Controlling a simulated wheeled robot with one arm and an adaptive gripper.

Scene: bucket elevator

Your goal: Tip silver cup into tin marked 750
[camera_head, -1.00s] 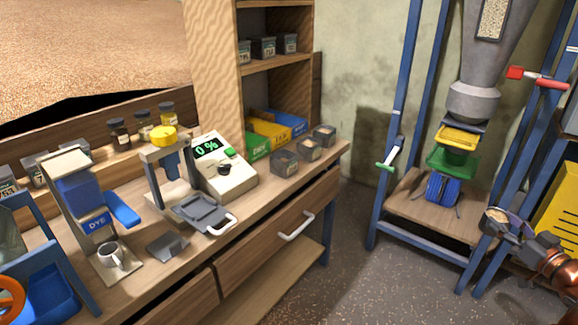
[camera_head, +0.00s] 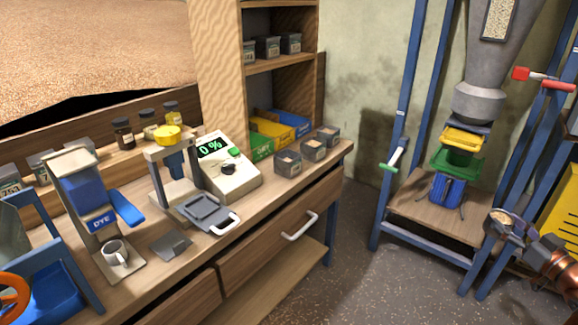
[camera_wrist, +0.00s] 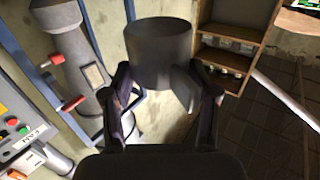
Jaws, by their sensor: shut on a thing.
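The silver cup (camera_head: 497,228) is at the lower right of the head view, with pale grain showing in its mouth. My gripper (camera_head: 514,231) is shut on it. In the wrist view the cup (camera_wrist: 158,58) looks dark grey and sits between the fingers of my gripper (camera_wrist: 162,82). The cup is away from the bench, in front of the blue frame. Three open tins with contents, among them a near tin (camera_head: 287,164), stand on the bench's right end. Their labels are unreadable, and I cannot tell which tin is marked 750.
More tins (camera_head: 268,47) stand on the shelf. The hopper's blue frame (camera_head: 400,130) stands beside my gripper. Floor between is clear.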

